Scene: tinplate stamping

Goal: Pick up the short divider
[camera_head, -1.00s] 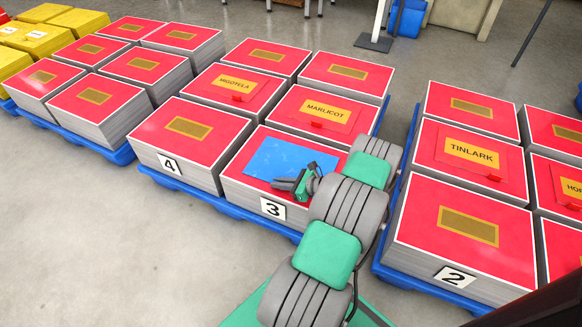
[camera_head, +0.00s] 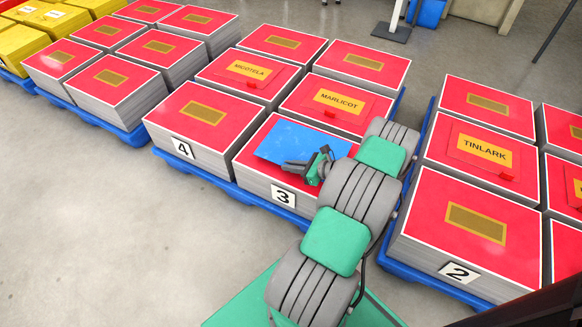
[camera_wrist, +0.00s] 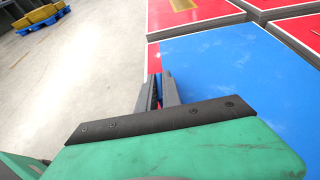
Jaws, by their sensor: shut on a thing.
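The short divider (camera_head: 298,140) is a flat, thin blue sheet over the red top of the stack marked 3 (camera_head: 262,182). In the wrist view the sheet (camera_wrist: 245,75) fills the right side, with faint pale scuffs. My gripper (camera_head: 300,165) is shut on the sheet's near edge. In the wrist view its dark fingers (camera_wrist: 157,92) meet that edge at the sheet's left. The sheet seems to be a little above the stack. The exact gap is hard to tell, and my arm hides part of the stack's right side.
Red-topped stacks on blue pallets stand around, with MARLICOT (camera_head: 338,101) and NICOTELA (camera_head: 247,72) behind, the stack marked 4 (camera_head: 203,112) to the left and TINLARK (camera_head: 484,151) to the right. Yellow stacks (camera_head: 30,55) stand at far left. The grey floor (camera_head: 90,220) at front left is clear.

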